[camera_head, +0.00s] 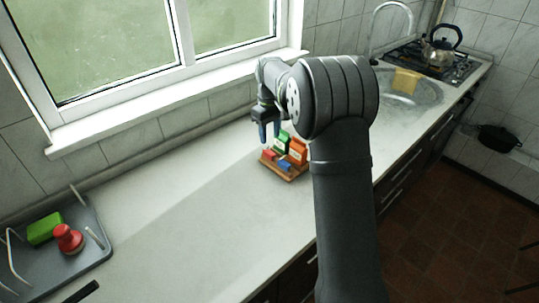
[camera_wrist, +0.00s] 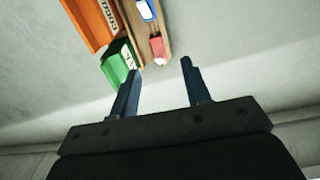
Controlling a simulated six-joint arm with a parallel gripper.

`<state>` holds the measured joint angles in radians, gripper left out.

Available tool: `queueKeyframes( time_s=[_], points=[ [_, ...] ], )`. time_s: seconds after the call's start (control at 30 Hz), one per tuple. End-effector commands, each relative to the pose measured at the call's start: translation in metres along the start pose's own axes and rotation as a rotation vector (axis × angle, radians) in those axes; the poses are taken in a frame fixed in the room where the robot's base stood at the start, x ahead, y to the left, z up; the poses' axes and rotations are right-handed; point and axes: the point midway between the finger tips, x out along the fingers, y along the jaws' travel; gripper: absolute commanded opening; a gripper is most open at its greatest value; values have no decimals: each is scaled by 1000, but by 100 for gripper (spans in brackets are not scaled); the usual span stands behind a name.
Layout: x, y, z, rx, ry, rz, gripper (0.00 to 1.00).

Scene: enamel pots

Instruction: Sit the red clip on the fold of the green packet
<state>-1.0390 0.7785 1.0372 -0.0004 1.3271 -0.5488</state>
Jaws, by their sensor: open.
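The green packet (camera_head: 281,144) stands on a small wooden tray (camera_head: 287,177) on the counter. It also shows in the wrist view (camera_wrist: 118,62), partly cut by my left finger's tip. The red clip (camera_head: 269,155) lies at the tray's near left side. In the wrist view the red clip (camera_wrist: 157,46) is beside the green packet, just beyond my fingertips. My gripper (camera_head: 269,138) is open and empty, above and left of the tray. Its two blue fingers (camera_wrist: 161,69) point toward the tray. I cannot see the packet's fold clearly.
An orange packet (camera_head: 297,151) stands next to the green one, and a blue clip (camera_head: 285,166) lies on the tray. A grey dish rack (camera_head: 85,262) with a green block and a red-handled item stands far left. The counter between is clear. A sink (camera_head: 415,95) lies behind right.

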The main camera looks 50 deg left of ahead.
Motion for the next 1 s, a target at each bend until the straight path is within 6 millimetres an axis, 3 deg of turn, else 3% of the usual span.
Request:
queueKeyframes(
  time_s=[0.1, 0.37, 0.7, 0.93, 1.0],
  points=[
    [19, 0, 0, 0, -2, -1, 44],
    [34, 1, -1, 1, 0, 0, 44],
    [79, 4, -6, 1, 0, 0, 44],
    [82, 4, -6, 1, 1, 0, 44],
    [82, 4, -6, 1, 1, 1, 34]
  ],
)
